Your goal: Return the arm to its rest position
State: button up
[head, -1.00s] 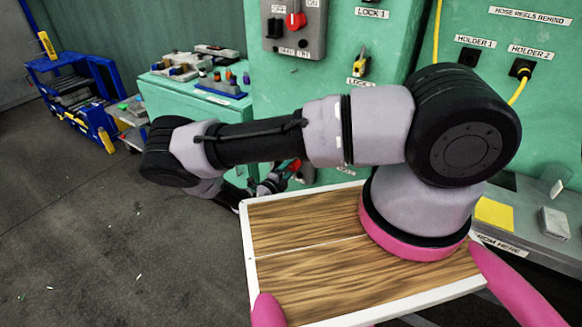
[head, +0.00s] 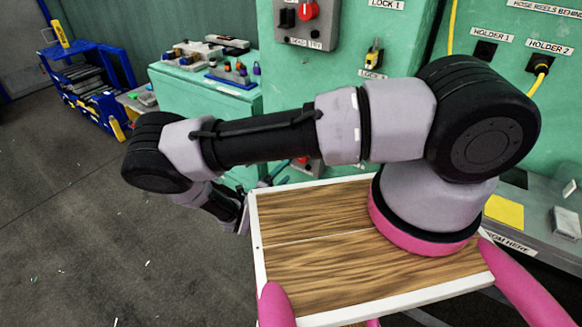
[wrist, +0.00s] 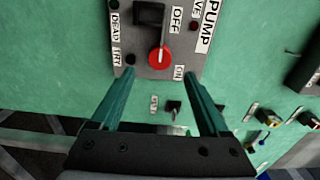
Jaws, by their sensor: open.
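My arm reaches left in the head view from its base on my wood-topped body, bends at the elbow and folds back under itself. My gripper (wrist: 160,88) is open and empty in the wrist view, with its two teal fingers apart. Beyond the fingertips is a grey panel labelled PUMP (wrist: 187,66) with a red knob (wrist: 159,59) and OFF and ON labels. The fingers look apart from the panel, though the exact gap cannot be told. In the head view my gripper is mostly hidden behind my arm and body.
A green cabinet (head: 345,75) with an upper grey switch panel (head: 322,33) stands behind my arm. A green bench (head: 200,95) with small parts and a blue rack (head: 85,80) stand at the back left. A grey ledge (head: 545,215) is at the right. The floor (head: 90,230) at left is open.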

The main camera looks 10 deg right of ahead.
jog(key=shift+s+a, duration=0.35)
jog(key=d+r+m+g+y, duration=0.35)
jog(key=r+m+g, duration=0.35)
jog(key=r+m, duration=0.95)
jog(key=d+r+m+g+y, duration=0.35)
jog(key=r+m+g, duration=0.35)
jog(key=r+m, duration=0.95)
jog(key=s+d+r+m+t+y, duration=0.3)
jog(key=s+r+m, duration=0.5)
jog(key=r, duration=0.5)
jog(key=s+d+r+m+t+y, duration=0.4)
jog(key=s+r+m, duration=0.3)
jog(key=r, duration=0.5)
jog(key=shift+s+r+m+t+y, duration=0.35)
jog(key=shift+r+m+t+y, duration=0.05)
jog(key=shift+m+t, duration=0.3)
